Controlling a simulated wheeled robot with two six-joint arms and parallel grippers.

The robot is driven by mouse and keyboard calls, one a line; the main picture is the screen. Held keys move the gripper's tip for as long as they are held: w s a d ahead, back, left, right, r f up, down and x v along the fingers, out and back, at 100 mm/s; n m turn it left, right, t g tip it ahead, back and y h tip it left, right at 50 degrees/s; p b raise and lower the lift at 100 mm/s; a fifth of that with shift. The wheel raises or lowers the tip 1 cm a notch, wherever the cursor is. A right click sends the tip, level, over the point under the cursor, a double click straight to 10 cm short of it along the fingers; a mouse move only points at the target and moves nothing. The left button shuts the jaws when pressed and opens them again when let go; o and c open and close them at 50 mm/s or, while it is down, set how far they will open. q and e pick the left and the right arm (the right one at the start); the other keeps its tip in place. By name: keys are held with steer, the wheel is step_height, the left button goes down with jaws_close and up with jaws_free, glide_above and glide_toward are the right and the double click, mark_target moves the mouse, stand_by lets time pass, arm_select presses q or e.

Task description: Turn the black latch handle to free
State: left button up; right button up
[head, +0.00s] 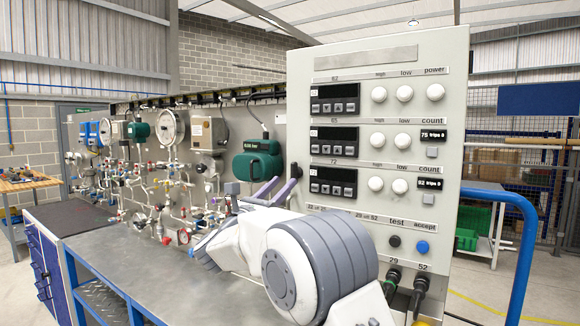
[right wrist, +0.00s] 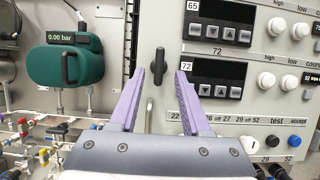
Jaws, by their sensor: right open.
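The black latch handle (right wrist: 155,74) stands about upright on the light grey panel face in the right wrist view, left of the lower display units. My right gripper (right wrist: 160,74) is open, with its two purple fingers pointing at the panel. In that view the handle appears between the fingertips, with nothing held. I cannot tell how far the tips are from it. No label for the handle's positions is readable. My left gripper is not in view.
The grey gauge cabinet (head: 393,55) carries displays, white knobs (head: 377,139), a black button (head: 394,241) and a blue button (head: 422,247). A green gauge box (head: 257,166) and crowded piping (head: 165,195) are to the left. A blue rail (head: 525,250) curves at the right.

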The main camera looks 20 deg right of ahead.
mark_target(292, 173)
steer(key=p+x, duration=0.2)
steer(key=x, duration=0.2)
steer(key=shift+r, duration=0.2)
steer(key=shift+w+d, duration=0.35)
steer(key=shift+d, duration=0.05)
